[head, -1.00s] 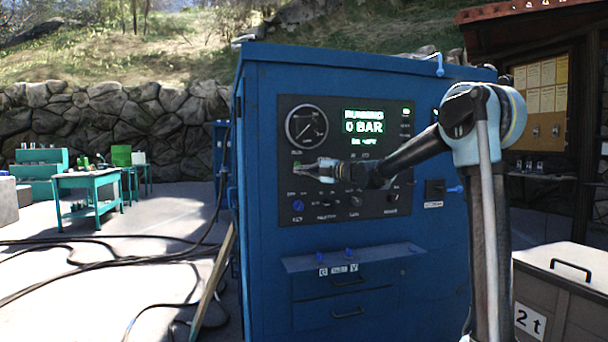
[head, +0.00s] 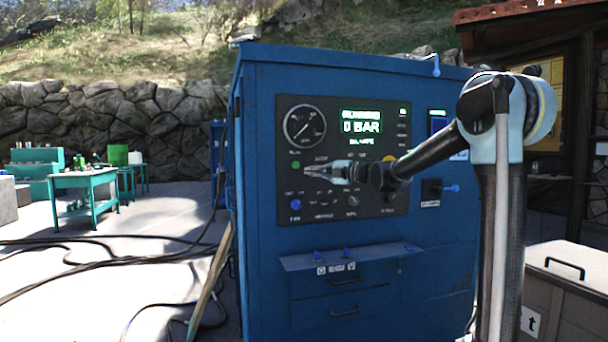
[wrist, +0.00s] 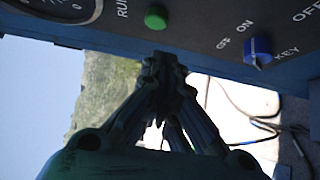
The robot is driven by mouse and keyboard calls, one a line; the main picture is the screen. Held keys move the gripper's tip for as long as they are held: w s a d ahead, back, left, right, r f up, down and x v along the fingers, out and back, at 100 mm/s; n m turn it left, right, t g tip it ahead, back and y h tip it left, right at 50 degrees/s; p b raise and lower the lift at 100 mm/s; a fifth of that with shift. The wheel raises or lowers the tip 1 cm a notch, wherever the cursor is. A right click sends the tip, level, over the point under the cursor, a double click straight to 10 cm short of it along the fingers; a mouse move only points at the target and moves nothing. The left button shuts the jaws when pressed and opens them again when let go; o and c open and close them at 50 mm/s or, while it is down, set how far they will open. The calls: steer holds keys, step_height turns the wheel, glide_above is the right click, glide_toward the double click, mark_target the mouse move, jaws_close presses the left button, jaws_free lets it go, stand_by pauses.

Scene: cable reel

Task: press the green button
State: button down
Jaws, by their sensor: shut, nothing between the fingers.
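The green button (head: 296,165) is a small round button on the dark control panel, below the pressure gauge (head: 305,125). It also shows at the top of the wrist view (wrist: 156,17). My gripper (head: 309,172) is shut and empty. In the head view its tip is just right of and slightly below the button. In the wrist view the closed fingertips (wrist: 161,60) point up toward the panel, with a visible gap between them and the button in the picture. The lit display (head: 361,127) reads 0 BAR, with a line above that looks like RUNNING.
A blue key switch (head: 295,204) sits below the button and shows right of the fingertips in the wrist view (wrist: 258,50). A yellow button (head: 389,159) and several knobs share the panel. A ledge with blue levers (head: 345,258) juts out lower on the blue cabinet (head: 262,270).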

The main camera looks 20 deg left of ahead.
steer(key=v, duration=0.5)
steer(key=shift+s+d, duration=0.15)
steer(key=shift+d, duration=0.15)
